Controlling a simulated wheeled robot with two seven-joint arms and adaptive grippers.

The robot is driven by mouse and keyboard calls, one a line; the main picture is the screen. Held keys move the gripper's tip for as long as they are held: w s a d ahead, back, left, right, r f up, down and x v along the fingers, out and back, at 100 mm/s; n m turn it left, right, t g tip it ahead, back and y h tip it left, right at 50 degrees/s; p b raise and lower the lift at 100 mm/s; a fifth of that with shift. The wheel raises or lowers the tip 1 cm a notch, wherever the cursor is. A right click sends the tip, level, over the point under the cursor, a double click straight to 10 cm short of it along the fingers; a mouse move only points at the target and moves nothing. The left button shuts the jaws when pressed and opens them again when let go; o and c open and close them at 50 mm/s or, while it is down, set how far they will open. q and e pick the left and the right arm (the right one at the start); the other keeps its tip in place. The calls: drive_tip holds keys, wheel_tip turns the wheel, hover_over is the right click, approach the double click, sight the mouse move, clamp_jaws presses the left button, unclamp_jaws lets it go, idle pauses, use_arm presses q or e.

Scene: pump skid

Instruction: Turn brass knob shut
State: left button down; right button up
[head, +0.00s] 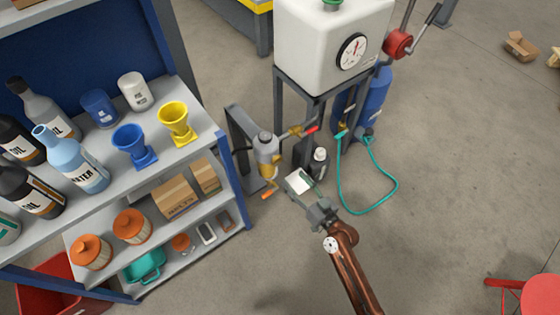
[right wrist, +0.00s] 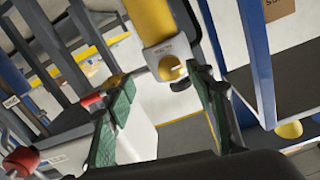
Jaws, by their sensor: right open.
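In the head view, a grey and yellow cylindrical unit (head: 266,158) hangs on a grey post beside the shelf. A brass fitting with a red lever (head: 311,129) joins it to the right. A thin brass-coloured part with an orange end (head: 267,194) sits below it. I cannot tell for sure which part is the brass knob. My right gripper (head: 299,184) is just to the lower right of the unit, open and empty. In the right wrist view, the yellow cylinder (right wrist: 152,20) is ahead of the open fingers (right wrist: 162,105), apart from them. My left gripper is out of view.
A shelf (head: 190,92) with bottles and funnels stands at left. A white tank (head: 320,45) on a dark frame is behind.

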sight(279, 162)
drive_tip(key=shift+y, duration=0.3)
drive_tip(key=x, duration=0.2)
drive_tip(key=r+b+x, duration=0.1)
drive_tip(key=x, duration=0.2)
drive_tip(key=b+x, duration=0.1)
drive_tip(key=x, duration=0.1)
drive_tip(key=shift+a+r, duration=0.35)
drive_tip(key=shift+a, duration=0.15)
drive_tip(key=shift+w+a+r, duration=0.1)
drive_tip(key=shift+w+a, duration=0.2)
drive_tip(key=shift+w, duration=0.2)
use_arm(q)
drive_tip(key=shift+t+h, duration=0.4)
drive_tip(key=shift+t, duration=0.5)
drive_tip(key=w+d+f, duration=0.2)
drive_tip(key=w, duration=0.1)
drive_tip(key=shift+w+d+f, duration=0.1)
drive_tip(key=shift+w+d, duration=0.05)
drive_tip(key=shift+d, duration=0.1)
use_arm(e)
drive_tip(key=shift+c, duration=0.7)
drive_tip(key=c, duration=1)
